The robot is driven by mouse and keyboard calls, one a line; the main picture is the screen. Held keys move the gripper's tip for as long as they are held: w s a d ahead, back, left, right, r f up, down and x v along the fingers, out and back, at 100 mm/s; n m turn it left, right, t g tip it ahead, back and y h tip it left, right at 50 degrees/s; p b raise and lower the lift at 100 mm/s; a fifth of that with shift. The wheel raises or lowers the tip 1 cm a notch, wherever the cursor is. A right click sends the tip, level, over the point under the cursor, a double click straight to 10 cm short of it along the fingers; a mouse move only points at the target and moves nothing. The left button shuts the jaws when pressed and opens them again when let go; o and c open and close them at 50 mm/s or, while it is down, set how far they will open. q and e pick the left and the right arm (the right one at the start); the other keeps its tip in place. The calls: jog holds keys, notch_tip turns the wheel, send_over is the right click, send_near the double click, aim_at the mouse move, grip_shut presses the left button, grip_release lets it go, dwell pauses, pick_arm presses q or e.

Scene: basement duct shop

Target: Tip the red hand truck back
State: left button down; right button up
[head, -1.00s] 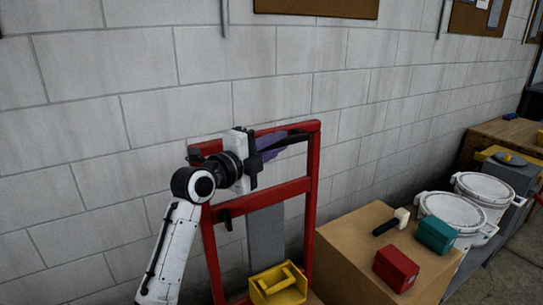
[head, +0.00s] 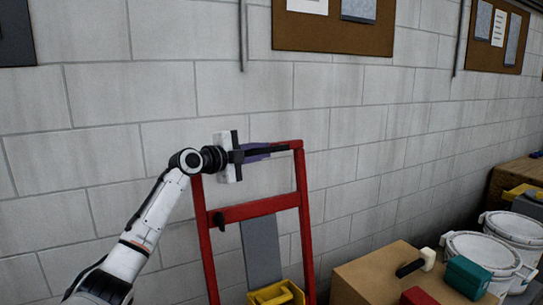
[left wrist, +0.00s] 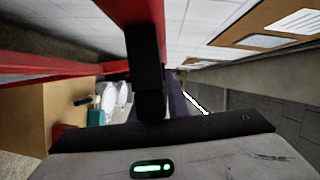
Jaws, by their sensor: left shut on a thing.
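The red hand truck (head: 304,200) stands against the grey block wall in the head view, with its frame near upright. Its top bar is partly hidden by my left gripper (head: 268,151), which is shut on the bar. Black fingers and a purple part lie along the bar. A crossbar (head: 255,208) spans the frame lower down. The truck's foot is out of view. In the left wrist view, red frame parts (left wrist: 50,68) run in from the left and top, close to the dark fingers. My right gripper is not seen.
A yellow crate (head: 276,294) sits low at the truck. At the right, a cardboard box (head: 365,280) carries a mallet (head: 415,264), a teal box (head: 468,277) and a red box (head: 418,297). White buckets (head: 480,252) stand beyond. The wall is close behind.

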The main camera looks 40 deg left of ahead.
pick_arm(q)
jog(key=shift+s+a, duration=0.25)
jog(key=shift+a, duration=0.65)
jog(key=c, duration=1.8)
grip_release()
jog(key=shift+r, duration=0.15)
jog(key=shift+o, duration=0.4)
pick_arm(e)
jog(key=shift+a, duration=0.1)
pick_arm(q)
jog(key=shift+r, duration=0.1)
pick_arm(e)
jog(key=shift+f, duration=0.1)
pick_arm(q)
jog(key=shift+s, duration=0.1)
jog(key=s+b, duration=0.1)
jog(key=s, duration=0.2)
jog(key=s+b, duration=0.1)
jog(key=s, duration=0.2)
jog(key=s+d+b, duration=0.1)
jog(key=s, duration=0.2)
jog(key=shift+r, duration=0.1)
jog(key=shift+s+d+r, duration=0.15)
jog(key=shift+s, duration=0.25)
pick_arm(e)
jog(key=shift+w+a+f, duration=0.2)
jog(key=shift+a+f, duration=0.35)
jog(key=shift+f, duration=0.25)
